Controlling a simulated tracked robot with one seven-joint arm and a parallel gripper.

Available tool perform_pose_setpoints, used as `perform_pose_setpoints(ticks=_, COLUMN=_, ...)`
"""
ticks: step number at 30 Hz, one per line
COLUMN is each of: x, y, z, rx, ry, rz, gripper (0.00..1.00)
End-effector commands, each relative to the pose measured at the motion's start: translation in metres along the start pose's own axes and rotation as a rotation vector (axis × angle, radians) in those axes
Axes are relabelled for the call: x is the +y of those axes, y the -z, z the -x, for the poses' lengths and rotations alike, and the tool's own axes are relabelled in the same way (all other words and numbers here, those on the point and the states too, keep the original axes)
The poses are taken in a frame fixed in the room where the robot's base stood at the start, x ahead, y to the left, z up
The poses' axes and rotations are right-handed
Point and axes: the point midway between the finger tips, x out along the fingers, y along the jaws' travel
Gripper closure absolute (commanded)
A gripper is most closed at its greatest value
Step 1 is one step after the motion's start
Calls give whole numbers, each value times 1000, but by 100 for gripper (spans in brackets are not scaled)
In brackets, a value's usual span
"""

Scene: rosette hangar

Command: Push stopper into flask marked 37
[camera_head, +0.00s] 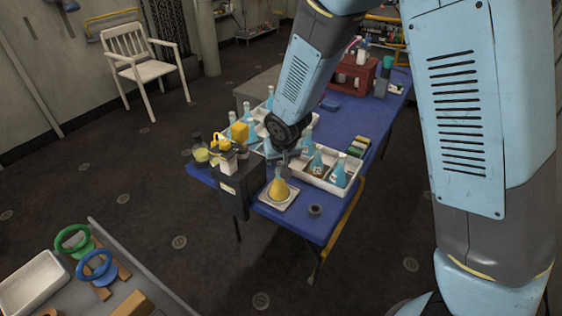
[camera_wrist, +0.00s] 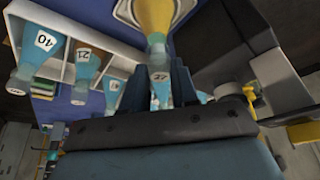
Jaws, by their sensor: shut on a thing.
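The flask marked 37 (camera_wrist: 160,77) is pale blue with a white label. It shows between my fingers in the wrist view, partly covered by them; the label is small and hard to read. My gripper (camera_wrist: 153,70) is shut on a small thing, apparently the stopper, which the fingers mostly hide. In the head view my gripper (camera_head: 285,156) points down over the blue table, just behind the yellow flask. I cannot tell whether the stopper touches the flask's mouth.
A yellow flask (camera_head: 278,189) stands on a pale plate (camera_head: 267,197) close in front of my gripper. Flasks marked 40 (camera_wrist: 40,42) and 21 (camera_wrist: 85,65) stand in a white tray (camera_head: 325,184). A dark machine (camera_head: 232,188) is at left.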

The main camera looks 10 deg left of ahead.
Motion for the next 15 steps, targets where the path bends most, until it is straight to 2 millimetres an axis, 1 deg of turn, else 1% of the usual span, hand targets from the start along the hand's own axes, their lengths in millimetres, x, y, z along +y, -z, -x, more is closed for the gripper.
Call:
perform_pose_setpoints(ticks=8, x=0, y=0, z=0, rx=0, ry=0, rz=0, gripper=100)
perform_pose_setpoints(ticks=15, x=0, y=-2, z=-6, rx=0, ry=0, rz=-1, gripper=100)
